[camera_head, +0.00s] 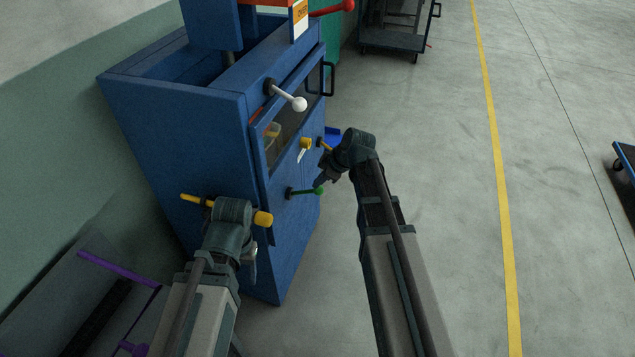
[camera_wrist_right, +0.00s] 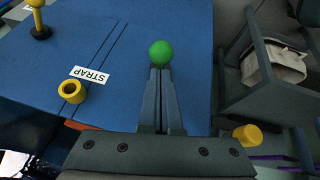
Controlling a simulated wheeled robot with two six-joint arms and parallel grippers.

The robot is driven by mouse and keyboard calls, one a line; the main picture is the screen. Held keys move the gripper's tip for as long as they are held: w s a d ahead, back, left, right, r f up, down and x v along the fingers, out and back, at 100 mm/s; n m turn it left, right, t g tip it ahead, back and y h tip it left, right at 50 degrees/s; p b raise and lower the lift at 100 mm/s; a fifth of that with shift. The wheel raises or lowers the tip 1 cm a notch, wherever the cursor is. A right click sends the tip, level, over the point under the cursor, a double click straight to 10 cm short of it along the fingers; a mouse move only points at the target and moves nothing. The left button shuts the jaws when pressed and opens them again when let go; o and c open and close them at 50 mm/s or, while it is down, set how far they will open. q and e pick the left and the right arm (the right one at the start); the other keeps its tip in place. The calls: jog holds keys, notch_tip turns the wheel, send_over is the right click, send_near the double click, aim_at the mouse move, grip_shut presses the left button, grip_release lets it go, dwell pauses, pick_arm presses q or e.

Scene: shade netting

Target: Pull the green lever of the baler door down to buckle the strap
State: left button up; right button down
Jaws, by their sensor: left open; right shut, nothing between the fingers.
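The green lever (camera_head: 306,191) sticks out to the right from the front of the blue baler (camera_head: 175,125), low on its door (camera_head: 285,150). Its round green knob (camera_wrist_right: 161,53) also shows in the right wrist view, right at the tips of my right gripper (camera_wrist_right: 160,72). The right gripper's fingers are shut with nothing between them, and the shaft of the lever is hidden behind them. I cannot tell whether they touch the knob. My left gripper (camera_head: 250,258) is left of and below the lever; its fingers are hard to make out.
A purple-railed item (camera_head: 115,268) stands at lower left.

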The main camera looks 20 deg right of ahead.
jog(key=shift+f, duration=0.2)
jog(key=shift+s+d+f+y+b, duration=0.25)
jog(key=shift+f+b, duration=0.2)
jog(key=shift+b, duration=0.35)
notch_tip(320, 180, down, 12)
jog(key=s+d+t+y+b, duration=0.1)
jog(key=t+y+b, duration=0.4)
jog(key=b, duration=1.8)
jog(key=shift+s+d+m+y+b, duration=0.3)
jog(key=shift+d+m+y, duration=0.1)
jog(key=shift+d+y, duration=0.4)
jog(key=shift+r, duration=0.1)
